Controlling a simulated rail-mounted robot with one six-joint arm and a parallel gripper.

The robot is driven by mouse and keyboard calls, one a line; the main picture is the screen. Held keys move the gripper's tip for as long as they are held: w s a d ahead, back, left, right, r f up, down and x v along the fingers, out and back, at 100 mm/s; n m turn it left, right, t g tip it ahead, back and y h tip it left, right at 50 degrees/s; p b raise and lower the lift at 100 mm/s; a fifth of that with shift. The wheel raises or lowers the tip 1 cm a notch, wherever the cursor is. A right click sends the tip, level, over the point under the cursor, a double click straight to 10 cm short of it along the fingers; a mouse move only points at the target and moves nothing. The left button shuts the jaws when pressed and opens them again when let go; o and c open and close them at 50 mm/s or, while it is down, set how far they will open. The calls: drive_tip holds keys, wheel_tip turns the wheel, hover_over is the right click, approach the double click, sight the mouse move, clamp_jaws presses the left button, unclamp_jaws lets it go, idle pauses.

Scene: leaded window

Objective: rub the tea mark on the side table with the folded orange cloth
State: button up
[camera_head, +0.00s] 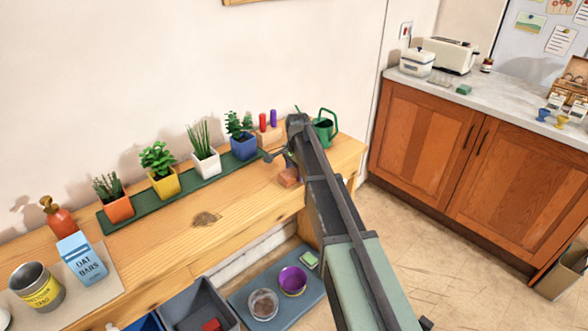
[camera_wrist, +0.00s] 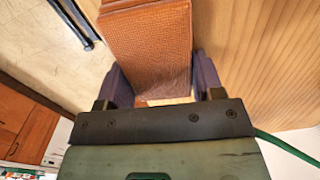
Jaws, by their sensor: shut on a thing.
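The folded orange cloth (camera_wrist: 150,40) is a thick, ribbed block between the two fingers of my gripper (camera_wrist: 158,82), which is shut on it. In the head view the cloth (camera_head: 289,177) shows at the right part of the wooden side table (camera_head: 150,256), beside my arm. I cannot tell whether it touches the tabletop. The tea mark (camera_head: 205,219) is a brown, uneven stain on the bare wood, left of the cloth and a short way from it. My arm hides part of the table's right end.
Potted plants stand on a green strip (camera_head: 181,194) along the wall behind the mark. A green watering can (camera_head: 325,127) and a wooden block with red and purple pieces (camera_head: 268,137) are behind my gripper. An oat bars box (camera_head: 82,259) and a tin (camera_head: 37,288) stand left.

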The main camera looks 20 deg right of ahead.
sight(282, 167)
drive_tip(key=shift+f, duration=0.25)
drive_tip(key=shift+r, duration=0.15)
drive_tip(key=shift+w+a, duration=0.45)
drive_tip(key=shift+w, duration=0.45)
drive_tip(key=shift+w+a, duration=0.4)
drive_tip(key=shift+w, duration=0.45)
drive_tip(key=shift+w+a, duration=0.4)
drive_tip(key=shift+w, duration=0.45)
drive_tip(key=shift+w+a, duration=0.4)
drive_tip(key=shift+w, duration=0.4)
wheel_tip(282, 167, up, 6)
drive_tip(key=p, duration=0.5)
drive_tip(key=shift+p, duration=0.35)
